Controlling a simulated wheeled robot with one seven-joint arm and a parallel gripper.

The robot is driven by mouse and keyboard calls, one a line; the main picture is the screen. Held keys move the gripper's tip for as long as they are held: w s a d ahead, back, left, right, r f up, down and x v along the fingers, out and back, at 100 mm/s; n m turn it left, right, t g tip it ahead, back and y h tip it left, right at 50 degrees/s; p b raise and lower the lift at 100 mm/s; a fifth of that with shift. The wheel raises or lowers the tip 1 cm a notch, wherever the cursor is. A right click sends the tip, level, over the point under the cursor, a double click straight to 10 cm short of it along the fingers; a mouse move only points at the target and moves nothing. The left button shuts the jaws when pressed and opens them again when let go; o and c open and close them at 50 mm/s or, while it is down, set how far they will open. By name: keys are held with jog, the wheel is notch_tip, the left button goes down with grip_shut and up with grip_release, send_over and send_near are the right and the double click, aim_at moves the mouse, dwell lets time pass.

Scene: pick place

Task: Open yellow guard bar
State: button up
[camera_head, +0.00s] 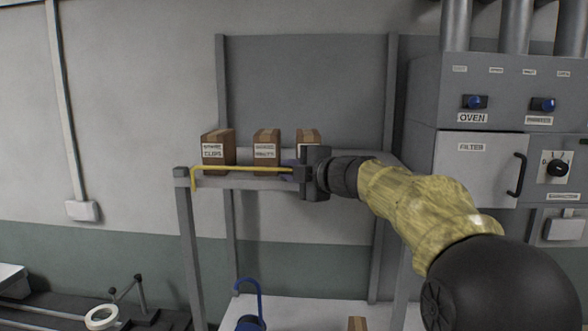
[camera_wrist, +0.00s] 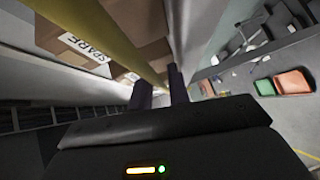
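The yellow guard bar (camera_head: 240,169) runs level across the front of the shelf, with a bent end at the left post. My gripper (camera_head: 293,174) is at the bar's right end, and my arm comes in from the right. In the wrist view the bar (camera_wrist: 105,42) slants down from the upper left to the fingers of my gripper (camera_wrist: 160,86). The two fingers are apart, with the bar's near end at the gap between them. I cannot tell if they press on it. The bar's right end is hidden by my gripper.
Cardboard boxes (camera_head: 217,147) stand on the shelf just behind the bar. A grey cabinet (camera_head: 475,166) with a handle and blue knobs is at the right. A lower white surface (camera_head: 300,311) holds a blue object (camera_head: 250,322). The space above the boxes is clear.

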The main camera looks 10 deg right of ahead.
grip_shut()
jog(key=shift+d, duration=0.25)
jog(key=shift+a, duration=0.2)
jog(key=shift+f+b, duration=0.15)
jog(key=shift+b, duration=0.15)
jog(key=shift+a+f+t+b, duration=0.1)
jog(key=shift+f+t+b, duration=0.25)
jog(key=shift+b, duration=0.95)
